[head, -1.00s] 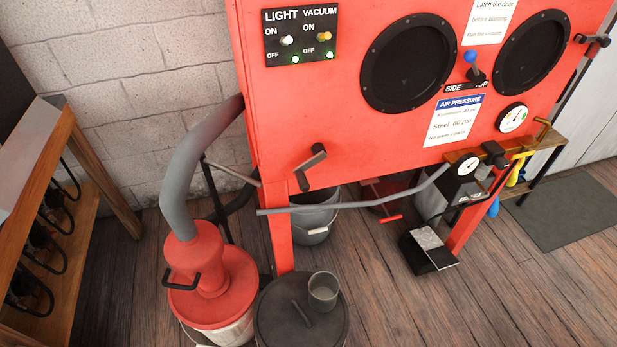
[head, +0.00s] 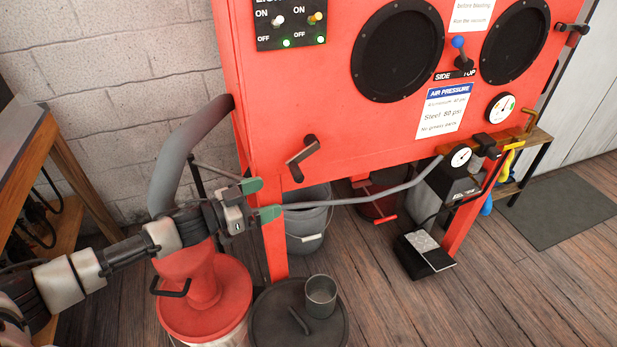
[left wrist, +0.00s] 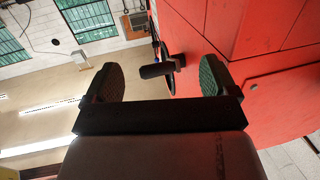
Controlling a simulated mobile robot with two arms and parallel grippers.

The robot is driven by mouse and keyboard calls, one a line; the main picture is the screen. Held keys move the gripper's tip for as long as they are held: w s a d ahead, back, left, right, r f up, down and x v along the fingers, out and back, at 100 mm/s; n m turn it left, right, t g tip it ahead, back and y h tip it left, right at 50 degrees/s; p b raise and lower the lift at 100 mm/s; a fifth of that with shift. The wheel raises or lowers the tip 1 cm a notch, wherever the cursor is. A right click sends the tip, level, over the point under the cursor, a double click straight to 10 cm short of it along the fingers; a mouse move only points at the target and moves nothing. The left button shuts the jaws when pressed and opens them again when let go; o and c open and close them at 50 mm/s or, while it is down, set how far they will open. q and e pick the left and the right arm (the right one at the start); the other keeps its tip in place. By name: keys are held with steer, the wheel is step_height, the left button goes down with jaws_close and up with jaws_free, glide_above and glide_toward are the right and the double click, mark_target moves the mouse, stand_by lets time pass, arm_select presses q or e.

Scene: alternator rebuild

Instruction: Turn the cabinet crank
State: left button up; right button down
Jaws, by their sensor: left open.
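The cabinet crank (head: 302,157) is a dark bent handle low on the front of the red cabinet (head: 300,90), near its left corner. It also shows in the left wrist view (left wrist: 157,70), between and beyond the fingers. My left gripper (head: 262,199) is open and empty, with green-padded fingers, to the left of the crank and a little lower, apart from it. In the left wrist view my left gripper (left wrist: 158,88) has its two fingers spread wide. My right gripper is not in view.
A grey hose (head: 185,150) runs to a red-lidded vacuum (head: 205,300) below my left arm. A dark-lidded drum (head: 275,325) carries a metal cup (head: 320,296). A grey bucket (head: 306,225) stands under the cabinet. A foot pedal (head: 425,252) and gauge box (head: 455,180) are at right.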

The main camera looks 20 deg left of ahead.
mark_target(297, 173)
arm_select(q)
step_height(297, 173, up, 5)
steer(key=a+m+g+h, duration=0.2)
steer(key=g+h, duration=0.1)
steer(key=shift+t, duration=0.3)
steer(key=x, duration=0.9)
steer(key=shift+d+f, duration=0.25)
steer(key=shift+d, duration=0.25)
steer(key=shift+f, duration=0.15)
steer(key=c, duration=1.1)
